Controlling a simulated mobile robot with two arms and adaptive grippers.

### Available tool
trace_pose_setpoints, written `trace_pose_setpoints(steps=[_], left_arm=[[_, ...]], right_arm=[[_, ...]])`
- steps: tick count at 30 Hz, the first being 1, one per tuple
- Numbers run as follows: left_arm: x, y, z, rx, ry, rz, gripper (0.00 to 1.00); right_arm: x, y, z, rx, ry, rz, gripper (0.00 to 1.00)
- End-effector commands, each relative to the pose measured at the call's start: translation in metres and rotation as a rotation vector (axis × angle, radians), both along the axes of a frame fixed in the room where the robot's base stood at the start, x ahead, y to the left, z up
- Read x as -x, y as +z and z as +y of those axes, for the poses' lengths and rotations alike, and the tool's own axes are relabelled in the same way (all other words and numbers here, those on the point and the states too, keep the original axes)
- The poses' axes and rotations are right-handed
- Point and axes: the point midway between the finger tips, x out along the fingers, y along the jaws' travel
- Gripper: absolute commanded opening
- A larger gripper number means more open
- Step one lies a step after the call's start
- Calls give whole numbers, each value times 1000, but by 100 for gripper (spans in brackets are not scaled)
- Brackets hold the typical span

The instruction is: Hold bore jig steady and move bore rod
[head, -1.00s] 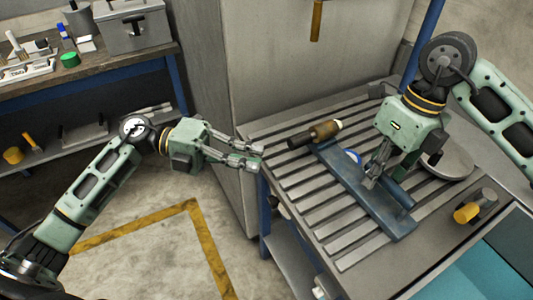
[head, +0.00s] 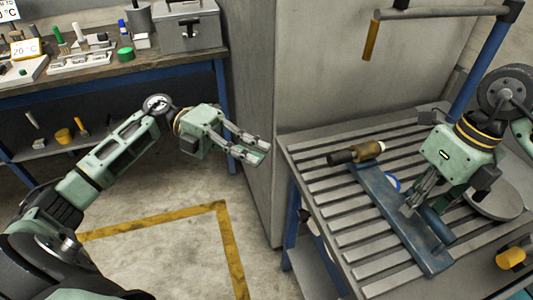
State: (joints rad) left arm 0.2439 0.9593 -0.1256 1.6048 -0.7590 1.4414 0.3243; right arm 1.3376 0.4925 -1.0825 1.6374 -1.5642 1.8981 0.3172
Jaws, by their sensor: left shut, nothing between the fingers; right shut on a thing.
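The bore jig appears to be the long blue bar (head: 385,205) lying on the slatted table top. A dark-and-brass cylinder (head: 357,153), likely the bore rod, lies across the bar's far end; I cannot tell whether it is seated in it. My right gripper (head: 408,208) points down at the middle of the blue bar and is shut on it; the exact contact is partly hidden by its fingers. My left gripper (head: 264,152) is shut and empty, in the air left of the table, apart from the cylinder.
The slatted table (head: 350,238) has bare slats left of the bar. A yellow-ended cylinder (head: 510,258) is at the right. A cluttered bench (head: 150,68) stands at the back left. A hanging bar (head: 371,40) is above.

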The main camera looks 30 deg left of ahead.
Motion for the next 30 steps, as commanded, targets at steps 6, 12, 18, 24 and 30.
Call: trace_pose_setpoints(steps=[6, 12, 18, 24, 30], left_arm=[[-2, -5, -47, 4, -5, -4, 0], [-6, -11, -86, 5, -2, -3, 0], [-28, -16, -102, 4, 0, -2, 0], [-34, -19, -107, 0, 0, -1, 0], [-34, -19, -107, 0, 0, 0, 0]], right_arm=[[0, 1, 0, -1, 0, -1, 0], [0, 1, 0, -1, -1, -1, 0], [0, 1, 0, -1, 0, -1, 0], [0, 1, 0, -1, 0, -1, 0], [0, 1, 0, -1, 0, -1, 0]])
